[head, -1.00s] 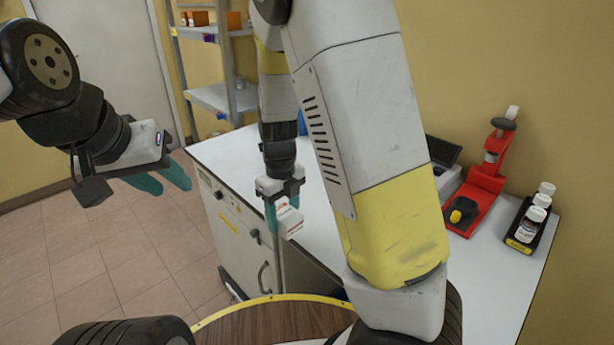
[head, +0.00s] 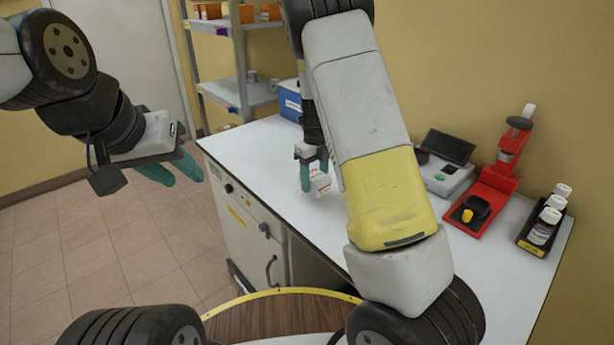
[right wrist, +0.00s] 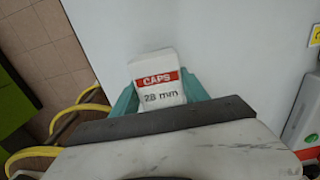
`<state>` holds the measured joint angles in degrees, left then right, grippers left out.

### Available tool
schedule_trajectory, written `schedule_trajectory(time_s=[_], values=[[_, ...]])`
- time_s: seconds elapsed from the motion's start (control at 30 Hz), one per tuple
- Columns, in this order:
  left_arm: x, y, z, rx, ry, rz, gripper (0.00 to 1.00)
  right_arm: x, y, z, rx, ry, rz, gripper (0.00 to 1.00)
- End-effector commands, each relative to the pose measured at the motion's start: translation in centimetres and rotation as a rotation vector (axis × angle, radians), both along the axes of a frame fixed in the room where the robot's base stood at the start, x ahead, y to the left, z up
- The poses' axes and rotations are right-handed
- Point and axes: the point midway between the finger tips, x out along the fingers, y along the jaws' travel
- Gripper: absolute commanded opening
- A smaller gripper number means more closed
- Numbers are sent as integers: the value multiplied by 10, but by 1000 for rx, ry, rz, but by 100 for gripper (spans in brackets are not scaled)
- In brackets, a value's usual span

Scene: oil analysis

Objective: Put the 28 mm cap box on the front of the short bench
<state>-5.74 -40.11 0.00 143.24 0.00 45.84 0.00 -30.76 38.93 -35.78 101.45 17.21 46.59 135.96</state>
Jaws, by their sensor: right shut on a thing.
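The 28 mm cap box (head: 320,183) is a small white carton with a red band. In the right wrist view its face (right wrist: 158,92) reads "CAPS 28 mm". My right gripper (head: 313,178) is shut on it, with a teal finger on each side. The box is over the white top of the bench (head: 255,150), near its front edge; I cannot tell whether it touches the top. My left gripper (head: 184,174) is open and empty, out over the floor left of the bench. My right arm hides part of the bench top.
On the bench stand a blue box (head: 290,100), a grey instrument (head: 445,172), a red stand (head: 495,185) and a black tray (head: 527,247) with white bottles. A shelf rack (head: 240,60) is behind. The bench's left part is clear.

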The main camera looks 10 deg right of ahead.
Motion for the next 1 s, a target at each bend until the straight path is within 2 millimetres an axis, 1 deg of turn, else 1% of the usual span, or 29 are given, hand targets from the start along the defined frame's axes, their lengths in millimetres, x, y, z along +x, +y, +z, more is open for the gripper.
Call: schedule_trajectory(time_s=[0.03, 0.1, 0.2, 0.53, 0.57, 0.6, 0.67, 1.0], values=[[0, 0, 0, 0, 0, 0, 36, -3, 0, -11, -1, 9, -1, 11], [0, 0, 0, 0, 0, 0, 36, -3, 0, -22, -1, 8, 0, 11], [0, 0, 0, 0, 0, 0, 36, -2, 0, -32, -1, 5, 0, 11], [0, 0, 0, 0, 0, 0, 36, -3, 1, -35, -1, 4, 0, 11], [0, 0, 0, 0, 0, 0, 36, -2, 1, -35, -1, 4, 0, 54], [0, 0, 0, 0, 0, 0, 36, -2, 1, -35, -1, 4, 1, 62], [0, 0, 0, 0, 0, 0, 36, -2, 1, -35, -1, 4, 1, 74], [0, 0, 0, 0, 0, 0, 36, -2, 1, -33, 0, 4, 1, 74]])
